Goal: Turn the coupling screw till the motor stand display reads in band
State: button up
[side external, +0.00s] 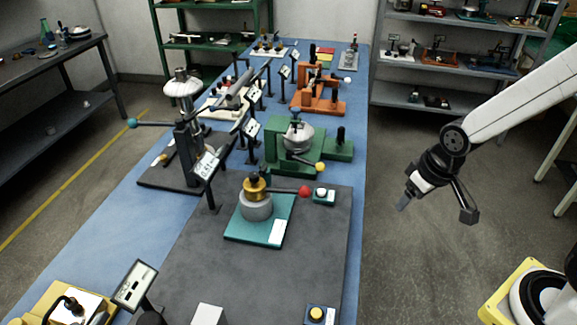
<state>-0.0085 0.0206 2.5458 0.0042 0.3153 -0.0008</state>
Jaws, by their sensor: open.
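My gripper (437,206) hangs open and empty over the floor, right of the long blue table and apart from everything on it. No part in view is clearly labelled as the coupling screw or the motor stand. A brass knob (256,188) with a red-tipped lever sits on a grey cylinder (257,207) on a teal plate (235,228). A tilted display (208,165) on a black post stands behind it to the left. Another display (135,284) is at the near left. Their readings are too small to make out.
A green fixture (283,148) with a yellow-tipped lever and an orange fixture (318,97) stand farther back on the blue table (345,120). A dark stand (185,140) with a teal-tipped lever is at left. A button box (321,315) is near front. Floor between table and arm is clear.

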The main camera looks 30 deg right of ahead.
jog(key=w+a+f+n+t+y, duration=0.1)
jog(key=w+a+t, duration=0.25)
jog(key=w, duration=0.45)
jog(key=w+a+f+t, duration=0.2)
jog(key=w+a+t, duration=0.15)
jog(key=w, duration=0.55)
jog(key=n+t+y, duration=0.1)
jog(key=t+y, duration=0.2)
jog(key=t, duration=0.5)
send_near(257, 177)
jog(key=shift+x, duration=2.7)
jog(key=shift+r, duration=0.1)
jog(key=shift+w, duration=0.1)
jog(key=shift+x, duration=3.85)
grip_shut()
